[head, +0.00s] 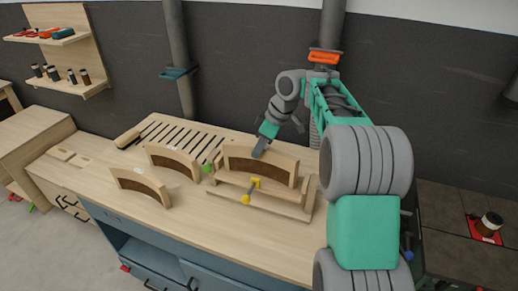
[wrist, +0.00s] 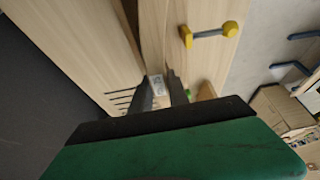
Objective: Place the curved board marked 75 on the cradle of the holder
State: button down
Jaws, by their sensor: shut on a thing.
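A curved wooden board (head: 275,162) with a darker brown inner area stands upright at the wooden holder (head: 262,207), behind its front rail. My gripper (head: 261,149) is shut on this board's upper edge, left of its middle. In the wrist view the fingers (wrist: 167,90) close around the board (wrist: 152,40), beside a small pale label (wrist: 158,85) whose number I cannot read. The board's lower edge is hidden by the holder, so I cannot tell whether it touches the cradle. A yellow clamp (head: 252,189) sits on the holder's front and shows in the wrist view (wrist: 208,33).
Two similar curved boards, one (head: 174,160) farther back and one (head: 140,186) nearer, stand on the workbench (head: 215,235) to the left. A slatted rack (head: 180,137) lies behind. A green knob (head: 208,168) is at the holder's left end. The bench front is clear.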

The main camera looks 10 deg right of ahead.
jog(key=c, duration=1.7)
grip_release()
jog(key=shift+f, duration=0.2)
jog(key=o, duration=0.4)
jog(key=shift+o, duration=0.2)
jog(key=shift+r, duration=0.15)
